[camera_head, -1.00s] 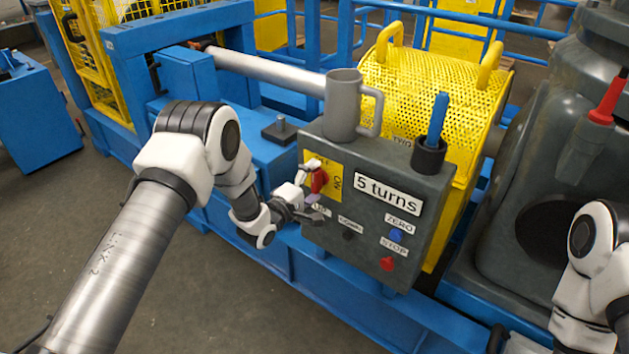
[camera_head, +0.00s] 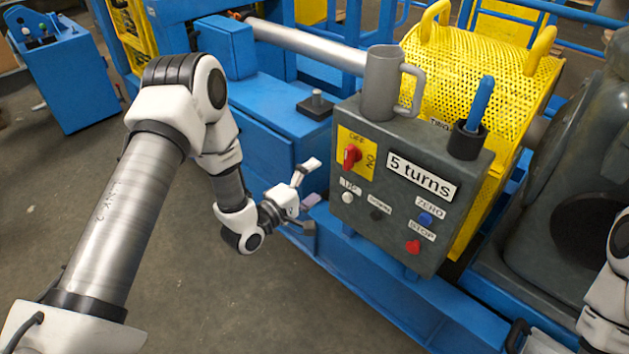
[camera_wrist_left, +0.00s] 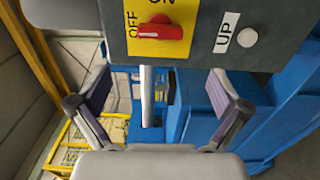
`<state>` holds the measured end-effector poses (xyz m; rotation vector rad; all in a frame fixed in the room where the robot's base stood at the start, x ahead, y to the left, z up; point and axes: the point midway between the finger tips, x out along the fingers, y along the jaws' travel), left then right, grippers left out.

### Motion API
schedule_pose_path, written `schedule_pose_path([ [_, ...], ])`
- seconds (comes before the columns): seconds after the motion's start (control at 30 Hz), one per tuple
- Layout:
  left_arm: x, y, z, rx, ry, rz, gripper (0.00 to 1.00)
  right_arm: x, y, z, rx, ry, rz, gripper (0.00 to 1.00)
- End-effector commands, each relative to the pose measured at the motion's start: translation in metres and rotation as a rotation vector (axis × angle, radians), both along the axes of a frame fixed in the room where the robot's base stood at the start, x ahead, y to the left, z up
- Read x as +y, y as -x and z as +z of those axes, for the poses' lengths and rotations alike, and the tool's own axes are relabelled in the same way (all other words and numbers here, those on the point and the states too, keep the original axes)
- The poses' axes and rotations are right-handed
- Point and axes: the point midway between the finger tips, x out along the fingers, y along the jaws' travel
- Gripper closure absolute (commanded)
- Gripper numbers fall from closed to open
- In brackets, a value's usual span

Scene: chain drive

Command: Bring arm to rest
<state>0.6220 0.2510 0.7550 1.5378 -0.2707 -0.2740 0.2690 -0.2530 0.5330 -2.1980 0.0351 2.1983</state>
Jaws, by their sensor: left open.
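My left gripper (camera_head: 309,196) is open and empty, in front of and to the left of the grey control box (camera_head: 384,243). Its two spread fingers also show in the left wrist view (camera_wrist_left: 158,100), with nothing between them. The red switch (camera_head: 352,156) sits on a yellow OFF/ON plate on the box, apart from the fingers. In the left wrist view the red switch (camera_wrist_left: 160,28) and the white UP button (camera_wrist_left: 247,37) lie beyond the fingers. My right arm shows only in part at the right edge; its gripper is not visible.
A grey mug (camera_head: 379,84) and a black cup (camera_head: 467,139) with a blue item stand on the box. A yellow perforated guard (camera_head: 480,75) is behind it. Blue machine framing (camera_head: 265,120) runs behind my left arm. Open floor (camera_head: 200,290) lies below the arm.

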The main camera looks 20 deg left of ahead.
Motion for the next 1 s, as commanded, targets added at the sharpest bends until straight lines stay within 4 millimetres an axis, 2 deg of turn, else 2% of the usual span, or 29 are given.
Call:
schedule_pose_path([
  [0.27, 0.000, 0.000, 0.001, 0.002, -0.001, 0.000, 0.00, 0.000, 0.000, 0.002, 0.000, 0.000, 0.000, 0.60],
  [0.37, -0.006, 0.004, 0.009, 0.022, -0.005, -0.011, 0.00, 0.000, 0.000, 0.022, 0.001, 0.000, 0.000, 0.60],
  [0.43, -0.021, 0.019, 0.016, 0.078, -0.011, -0.040, 0.00, 0.000, 0.000, 0.050, 0.001, 0.000, 0.000, 0.60],
  [0.47, -0.028, 0.031, 0.015, 0.130, -0.017, -0.043, 0.00, 0.000, 0.000, 0.065, 0.000, 0.000, 0.000, 0.60],
  [0.5, -0.037, 0.056, 0.002, 0.249, -0.073, -0.040, 0.00, 0.000, 0.000, 0.086, 0.000, 0.000, 0.000, 0.60],
  [0.57, -0.041, 0.103, -0.030, 0.436, -0.265, -0.054, 0.00, 0.000, -0.001, 0.106, -0.002, 0.000, 0.000, 0.60],
  [0.6, -0.039, 0.136, -0.050, 0.547, -0.413, -0.086, 0.00, 0.000, -0.001, 0.114, -0.002, 0.000, 0.000, 0.60],
  [0.67, -0.033, 0.188, -0.072, 0.698, -0.634, -0.172, 0.00, 0.000, 0.000, 0.122, -0.001, 0.000, 0.000, 0.60],
  [0.7, -0.027, 0.223, -0.083, 0.788, -0.776, -0.254, 0.00, 0.000, 0.000, 0.125, 0.000, 0.000, 0.000, 0.60],
  [0.73, -0.022, 0.250, -0.088, 0.851, -0.876, -0.326, 0.00, 0.000, 0.000, 0.127, 0.000, 0.000, 0.000, 0.60],
  [0.8, -0.009, 0.302, -0.100, 0.963, -1.075, -0.522, 0.00, 0.000, 0.000, 0.122, 0.000, 0.000, 0.000, 0.60],
  [0.9, 0.001, 0.344, -0.102, 1.019, -1.236, -0.764, 0.00, 0.000, 0.000, 0.119, 0.001, 0.000, 0.000, 0.60],
  [1.0, 0.003, 0.355, -0.103, 0.988, -1.311, -0.905, 0.00, 0.000, 0.000, 0.119, 0.001, 0.000, 0.000, 0.60],
])
